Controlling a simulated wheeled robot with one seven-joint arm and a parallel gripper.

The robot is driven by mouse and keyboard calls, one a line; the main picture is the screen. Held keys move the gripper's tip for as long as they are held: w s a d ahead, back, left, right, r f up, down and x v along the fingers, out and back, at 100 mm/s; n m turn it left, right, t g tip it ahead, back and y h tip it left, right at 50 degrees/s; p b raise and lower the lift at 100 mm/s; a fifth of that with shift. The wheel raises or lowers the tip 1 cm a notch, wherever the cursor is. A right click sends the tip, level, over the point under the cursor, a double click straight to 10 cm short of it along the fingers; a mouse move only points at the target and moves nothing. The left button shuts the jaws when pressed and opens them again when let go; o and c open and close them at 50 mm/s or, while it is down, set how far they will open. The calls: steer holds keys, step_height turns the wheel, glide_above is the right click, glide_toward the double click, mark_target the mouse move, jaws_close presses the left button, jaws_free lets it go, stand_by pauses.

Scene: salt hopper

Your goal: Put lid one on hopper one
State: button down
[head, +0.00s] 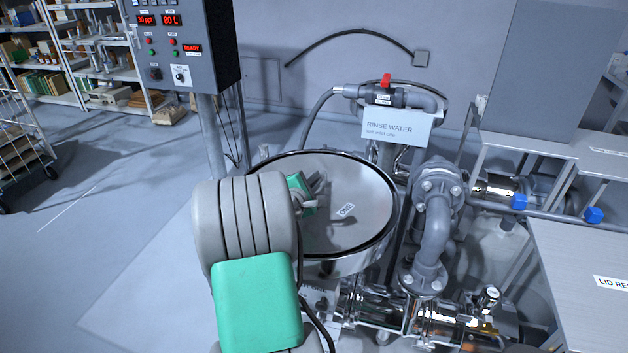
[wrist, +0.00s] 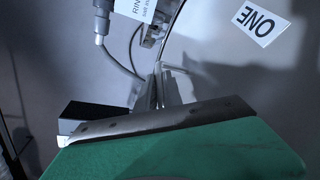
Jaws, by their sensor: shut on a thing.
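Lid one (head: 355,190) is a round grey disc with a dark rim and a white label reading "ONE"; the label side also shows in the wrist view (wrist: 257,24). It lies over the mouth of hopper one (head: 352,264), a shiny metal vessel. I cannot tell whether the lid rests fully on the rim or sits slightly above it. The fingers also show in the wrist view (wrist: 162,88). My arm covers the hopper's left side.
Grey pipework (head: 435,235) is close on the right, with a bench (head: 585,265) beyond. A control panel (head: 180,45) on a post stands at left.

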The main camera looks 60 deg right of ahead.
steer(key=shift+f+b, duration=0.3)
steer(key=shift+b, duration=0.05)
